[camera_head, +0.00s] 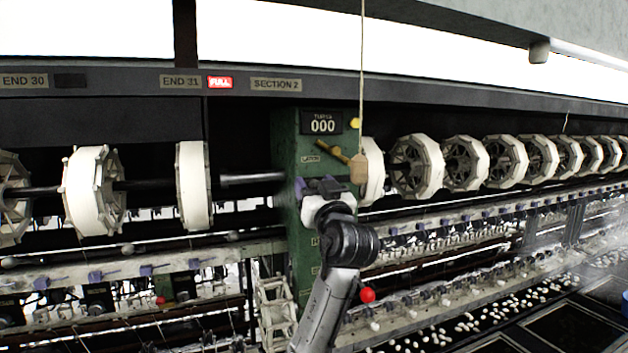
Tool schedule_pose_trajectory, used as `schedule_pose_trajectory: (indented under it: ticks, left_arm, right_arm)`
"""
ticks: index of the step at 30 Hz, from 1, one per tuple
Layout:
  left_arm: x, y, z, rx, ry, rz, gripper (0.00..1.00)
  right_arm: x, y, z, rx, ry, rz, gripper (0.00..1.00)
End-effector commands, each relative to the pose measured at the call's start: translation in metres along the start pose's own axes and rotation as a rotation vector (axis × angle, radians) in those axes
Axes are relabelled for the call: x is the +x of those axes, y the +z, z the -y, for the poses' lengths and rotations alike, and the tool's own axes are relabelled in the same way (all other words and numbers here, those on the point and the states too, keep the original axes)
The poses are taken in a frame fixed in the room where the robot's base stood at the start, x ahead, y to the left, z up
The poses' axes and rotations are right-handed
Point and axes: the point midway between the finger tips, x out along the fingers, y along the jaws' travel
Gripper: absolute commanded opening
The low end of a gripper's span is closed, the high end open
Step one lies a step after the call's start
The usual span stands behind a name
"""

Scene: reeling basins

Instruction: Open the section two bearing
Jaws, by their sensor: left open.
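Below the counter a brass-coloured lever (333,152) slants down to the right, close to a tan block (358,169) on a hanging cord. A metal shaft (252,179) meets the post from the left. My left gripper (320,186) is open in front of the post, just below the lever. It appears empty, and I cannot tell whether it touches the post. It hides part of the post's face. My right gripper is not in view.
White-wound reels (94,192) line the shaft on the left, and several more (417,167) run off to the right. A red ball (367,295) shows beside my arm. Rails and basins with white cocoons (470,313) lie below. A red "FULL" tag (220,82) is on the beam.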

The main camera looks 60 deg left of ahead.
Motion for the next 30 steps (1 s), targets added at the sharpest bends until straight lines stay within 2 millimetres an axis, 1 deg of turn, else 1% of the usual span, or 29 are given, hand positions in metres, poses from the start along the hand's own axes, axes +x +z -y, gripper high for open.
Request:
schedule_pose_trajectory:
  ticks: [4, 13, 14, 30]
  left_arm:
    - [0.0058, -0.0001, 0.0, 0.001, 0.0, 0.001, 0.54]
    - [0.0067, 0.0002, 0.0001, 0.0, 0.0, 0.0, 0.54]
    - [0.0067, 0.0002, 0.0001, 0.0, 0.0, 0.0, 0.52]
    - [0.0064, 0.0001, 0.0001, 0.0, 0.0, 0.0, 0.0]
  right_arm:
    - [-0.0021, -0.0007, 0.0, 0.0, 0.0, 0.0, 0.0]
    - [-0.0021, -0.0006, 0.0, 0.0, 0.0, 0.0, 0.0]
    - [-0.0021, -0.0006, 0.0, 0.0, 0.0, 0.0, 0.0]
    - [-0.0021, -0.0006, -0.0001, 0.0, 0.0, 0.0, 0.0]
